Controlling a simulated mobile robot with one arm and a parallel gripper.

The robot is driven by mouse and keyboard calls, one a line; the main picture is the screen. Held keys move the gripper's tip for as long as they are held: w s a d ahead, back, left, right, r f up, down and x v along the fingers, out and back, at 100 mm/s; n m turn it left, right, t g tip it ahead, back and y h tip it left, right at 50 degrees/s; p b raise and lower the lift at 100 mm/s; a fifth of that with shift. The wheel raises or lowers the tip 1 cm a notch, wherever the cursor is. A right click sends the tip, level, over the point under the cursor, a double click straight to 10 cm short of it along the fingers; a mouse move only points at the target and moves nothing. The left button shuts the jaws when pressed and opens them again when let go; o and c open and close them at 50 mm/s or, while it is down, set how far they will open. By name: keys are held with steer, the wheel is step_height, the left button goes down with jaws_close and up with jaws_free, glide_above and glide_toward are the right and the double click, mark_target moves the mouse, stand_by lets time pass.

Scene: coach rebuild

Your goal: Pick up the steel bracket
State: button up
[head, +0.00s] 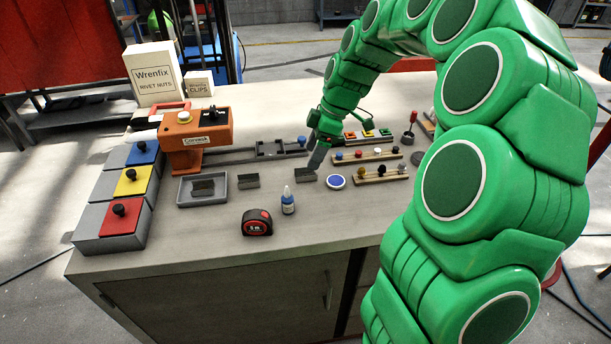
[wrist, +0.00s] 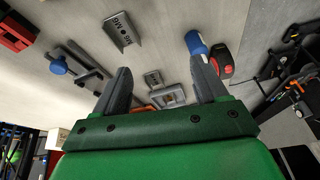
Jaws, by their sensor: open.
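Three grey steel brackets show in the head view. One bracket (head: 306,176) lies on the bench at the right, just below my gripper (head: 317,160); a second bracket (head: 248,181) lies at the middle, and a third (head: 203,187) is in a grey tray (head: 181,198). In the wrist view the right bracket (wrist: 124,32) lies beyond my fingertips, with stamped marks on it. The middle bracket (wrist: 153,78) and the tray (wrist: 180,94) show between the fingers. My gripper (wrist: 165,76) is open and empty, apart from the brackets.
A blue-labelled bottle (head: 288,202) and a red-black tape measure (head: 257,223) stand near the front. A round blue-topped disc (head: 335,182) and wooden racks of knobs (head: 380,174) are to the right. An orange machine (head: 197,140) and colored-lid bins (head: 122,217) are at left.

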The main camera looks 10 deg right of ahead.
steer(key=n, duration=0.2)
glide_toward(306, 174)
steer(key=shift+s+a+x, duration=0.1)
steer(key=shift+s+x, duration=0.05)
steer(key=shift+x, duration=1.05)
steer(key=shift+s+a+x, duration=0.15)
steer(key=shift+x, duration=1)
steer(key=shift+s+a+x, duration=0.1)
steer(key=shift+s+x, duration=0.05)
steer(key=shift+x, duration=1.05)
steer(key=shift+r, duration=0.15)
steer(key=shift+c, duration=0.3)
steer(key=c, duration=1.1)
steer(key=shift+r, duration=0.1)
